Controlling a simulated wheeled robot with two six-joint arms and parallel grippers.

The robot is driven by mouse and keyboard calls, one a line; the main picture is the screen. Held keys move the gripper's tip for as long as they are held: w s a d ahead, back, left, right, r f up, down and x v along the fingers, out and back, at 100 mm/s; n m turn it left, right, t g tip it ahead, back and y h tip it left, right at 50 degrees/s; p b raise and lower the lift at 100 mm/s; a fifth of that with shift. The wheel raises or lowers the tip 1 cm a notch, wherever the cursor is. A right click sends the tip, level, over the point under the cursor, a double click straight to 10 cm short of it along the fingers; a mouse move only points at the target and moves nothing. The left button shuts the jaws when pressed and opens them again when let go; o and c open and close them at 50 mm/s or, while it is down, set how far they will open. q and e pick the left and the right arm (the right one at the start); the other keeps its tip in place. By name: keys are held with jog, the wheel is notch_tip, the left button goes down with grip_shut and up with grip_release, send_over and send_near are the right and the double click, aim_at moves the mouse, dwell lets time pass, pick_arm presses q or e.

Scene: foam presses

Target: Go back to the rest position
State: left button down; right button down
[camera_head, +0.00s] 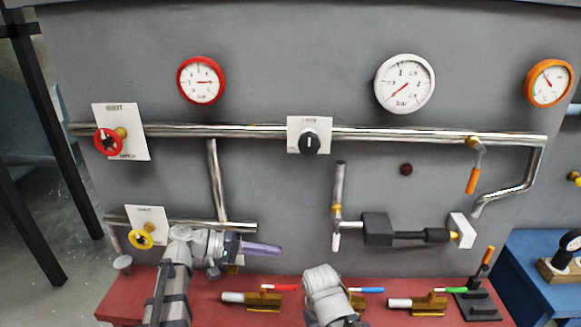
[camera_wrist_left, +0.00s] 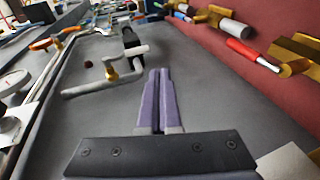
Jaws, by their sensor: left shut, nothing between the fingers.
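My left gripper (camera_head: 280,250) comes in from the left, low in front of the grey panel, with its purple fingers pointing right. The fingers are shut with nothing between them. In the left wrist view the same purple fingers (camera_wrist_left: 159,72) lie side by side and point up the picture along the panel. A grey arm part of mine (camera_head: 325,288) shows at the bottom middle of the head view; my right gripper is not visible.
The grey panel (camera_head: 280,185) carries pipes, gauges and valves. A yellow handwheel (camera_head: 141,240) is left of my left gripper. Brass valves with a red handle (camera_head: 278,288) and a green handle (camera_head: 450,290) sit on the red bench (camera_head: 125,300). A black cylinder assembly (camera_head: 378,229) is to the right.

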pick_arm(q)
jog(key=s+d+f+m+g+y+p, duration=0.1)
jog(key=s+d+f+m+g+y, duration=0.25)
jog(key=s+d+f+y, duration=0.5)
jog(key=s+a+f+m+y+p, duration=0.1)
jog(key=s+a+f+m+y, duration=0.1)
jog(key=s+a+f+y, duration=0.2)
jog(key=s+a+y, duration=0.1)
jog(key=s+y, duration=0.1)
jog(key=y, duration=0.1)
jog(key=shift+a+f, duration=0.35)
jog(key=shift+a, duration=0.05)
